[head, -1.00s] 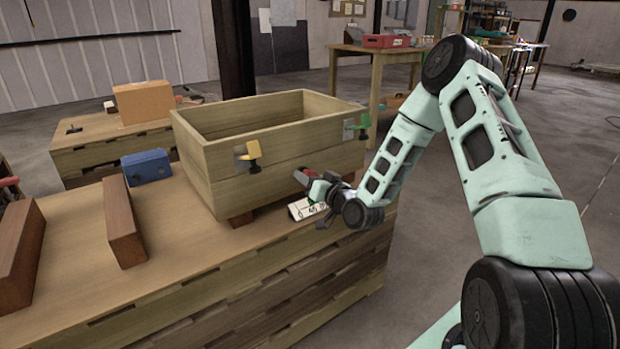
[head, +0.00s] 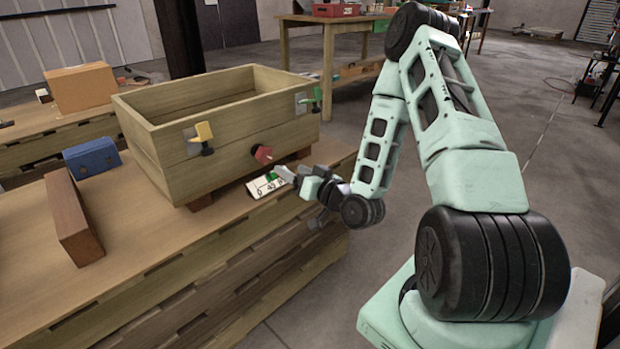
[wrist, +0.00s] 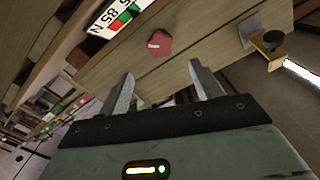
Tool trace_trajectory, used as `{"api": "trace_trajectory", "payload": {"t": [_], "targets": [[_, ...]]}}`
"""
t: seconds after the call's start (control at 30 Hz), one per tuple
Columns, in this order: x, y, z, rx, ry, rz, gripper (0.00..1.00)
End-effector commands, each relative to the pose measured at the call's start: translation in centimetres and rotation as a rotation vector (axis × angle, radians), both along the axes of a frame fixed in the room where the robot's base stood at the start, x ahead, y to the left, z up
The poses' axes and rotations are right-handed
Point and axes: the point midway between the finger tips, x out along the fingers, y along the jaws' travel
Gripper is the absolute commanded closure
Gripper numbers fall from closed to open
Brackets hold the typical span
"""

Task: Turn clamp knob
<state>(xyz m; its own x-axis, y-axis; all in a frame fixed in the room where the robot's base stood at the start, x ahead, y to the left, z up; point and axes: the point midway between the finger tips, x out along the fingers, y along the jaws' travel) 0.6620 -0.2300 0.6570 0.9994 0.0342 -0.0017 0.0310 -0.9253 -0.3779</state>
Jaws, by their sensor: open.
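A red knob (head: 262,154) sticks out low on the front of a wooden crate (head: 235,150). It also shows in the wrist view (wrist: 159,43), beyond my fingertips and roughly centred between them. My gripper (head: 300,192) is open and empty, apart from the knob, to its lower right in the head view. Both fingers (wrist: 161,77) point toward the crate front in the wrist view. A white gauge card (head: 258,189) with numbers and a green patch sits below the knob. The card (wrist: 112,16) shows "85 N" in the wrist view.
A reddish-brown block (head: 72,220) and a blue box (head: 92,157) are on the wooden bench (head: 150,235) at left. Open floor lies to the right.

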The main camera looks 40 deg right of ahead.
Motion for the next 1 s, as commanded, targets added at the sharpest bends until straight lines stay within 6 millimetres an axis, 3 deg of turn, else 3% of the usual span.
{"api": "trace_trajectory", "payload": {"t": [0.1, 0.4, 1.0], "targets": [[-2.9, -0.1, 0.0, 0.003, 0.004, -0.003, 0.35], [-4.9, -0.2, 0.2, 0.001, 0.002, 0.000, 0.35], [-5.3, -0.2, 0.0, 0.000, 0.000, 0.000, 0.35]]}}
